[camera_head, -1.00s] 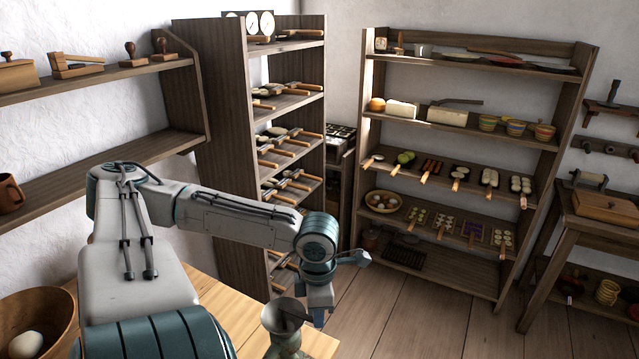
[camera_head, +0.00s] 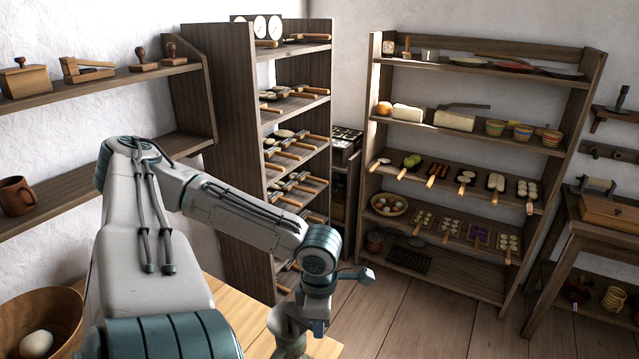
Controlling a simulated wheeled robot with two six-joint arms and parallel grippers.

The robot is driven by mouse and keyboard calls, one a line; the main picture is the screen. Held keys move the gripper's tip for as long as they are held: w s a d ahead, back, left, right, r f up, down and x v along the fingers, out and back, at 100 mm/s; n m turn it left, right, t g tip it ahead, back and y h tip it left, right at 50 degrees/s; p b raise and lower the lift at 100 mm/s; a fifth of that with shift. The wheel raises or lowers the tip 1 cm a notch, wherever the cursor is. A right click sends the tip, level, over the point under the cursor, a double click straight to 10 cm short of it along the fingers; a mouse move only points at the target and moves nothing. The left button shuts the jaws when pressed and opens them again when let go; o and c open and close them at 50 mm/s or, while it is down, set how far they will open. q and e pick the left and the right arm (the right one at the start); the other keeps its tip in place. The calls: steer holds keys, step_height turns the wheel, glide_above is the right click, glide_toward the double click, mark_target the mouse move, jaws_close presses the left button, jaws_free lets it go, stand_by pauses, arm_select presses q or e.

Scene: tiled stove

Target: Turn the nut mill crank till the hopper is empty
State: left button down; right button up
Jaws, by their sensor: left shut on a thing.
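The nut mill (camera_head: 289,338) is a grey-green metal body at the bottom edge of the head view, at the corner of the light wooden table. My left gripper (camera_head: 318,326) points down right beside the mill and partly covers it. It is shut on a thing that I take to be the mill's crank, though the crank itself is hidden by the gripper. The inside of the hopper is not visible, so I cannot tell what is in it. My right gripper is not in view.
The light wooden table (camera_head: 238,300) lies under my left arm. A wooden bowl (camera_head: 62,308) with a pale egg-like object stands at the lower left. A tall rack (camera_head: 232,150) of long-handled pans stands behind the arm. The plank floor (camera_head: 395,318) to the right is open.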

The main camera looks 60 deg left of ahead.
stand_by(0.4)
arm_select(q)
steer(key=c, duration=1.2)
jaws_free()
steer(key=shift+w, duration=0.1)
steer(key=shift+r, duration=0.1)
steer(key=shift+r+p, duration=0.55)
steer(key=shift+p, duration=0.1)
step_height(320, 180, up, 10)
steer(key=p, duration=0.8)
steer(key=shift+d+f+p, duration=0.1)
steer(key=shift+f+p, duration=0.15)
steer(key=shift+p, duration=0.1)
